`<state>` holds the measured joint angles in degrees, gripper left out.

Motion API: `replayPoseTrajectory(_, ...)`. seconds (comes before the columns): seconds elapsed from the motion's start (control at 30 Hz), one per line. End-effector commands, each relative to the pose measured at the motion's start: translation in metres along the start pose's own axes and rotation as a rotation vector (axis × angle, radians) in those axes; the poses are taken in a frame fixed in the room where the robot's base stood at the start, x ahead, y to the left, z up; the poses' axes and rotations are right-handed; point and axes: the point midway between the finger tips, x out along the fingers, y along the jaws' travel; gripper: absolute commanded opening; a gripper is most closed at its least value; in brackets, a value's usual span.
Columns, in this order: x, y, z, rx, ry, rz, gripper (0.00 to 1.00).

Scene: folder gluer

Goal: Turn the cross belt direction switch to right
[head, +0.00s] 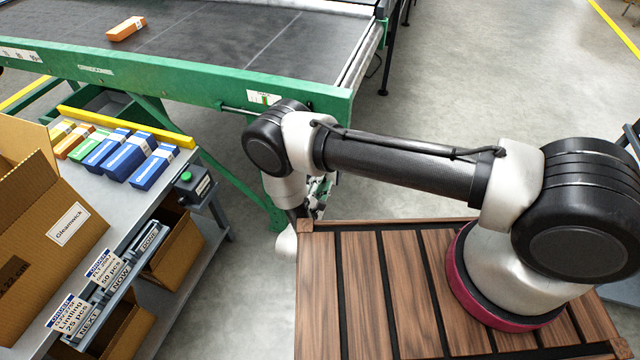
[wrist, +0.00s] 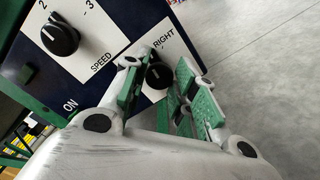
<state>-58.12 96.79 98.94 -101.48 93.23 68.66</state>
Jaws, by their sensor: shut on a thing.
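In the wrist view, the direction switch is a black knob (wrist: 157,76) on a white label plate reading RIGHT. My gripper (wrist: 162,66) has its green-padded fingers on either side of this knob and is shut on it. The fingers partly cover the knob and the plate, so I cannot tell which way the knob points, and no other direction word shows. In the head view, my gripper (head: 318,190) hangs below my forearm by the green conveyor frame, mostly hidden. The switch does not show there.
A black speed knob (wrist: 60,38) with a numbered scale sits left of the switch on the dark panel. In the head view, a belt conveyor (head: 250,45) carries an orange box (head: 126,28). A packing table (head: 185,172) with boxes stands at left.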

Motion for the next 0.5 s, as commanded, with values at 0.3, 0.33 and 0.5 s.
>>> replayPoseTrajectory(0.3,-0.0005,-0.0019,0.0001,0.292,0.001,-0.001,0.04)
replayPoseTrajectory(0.33,-0.0005,-0.0020,0.0000,0.317,0.001,-0.001,0.04)
replayPoseTrajectory(0.5,-0.0005,-0.0026,-0.0001,0.449,0.001,-0.001,0.04)
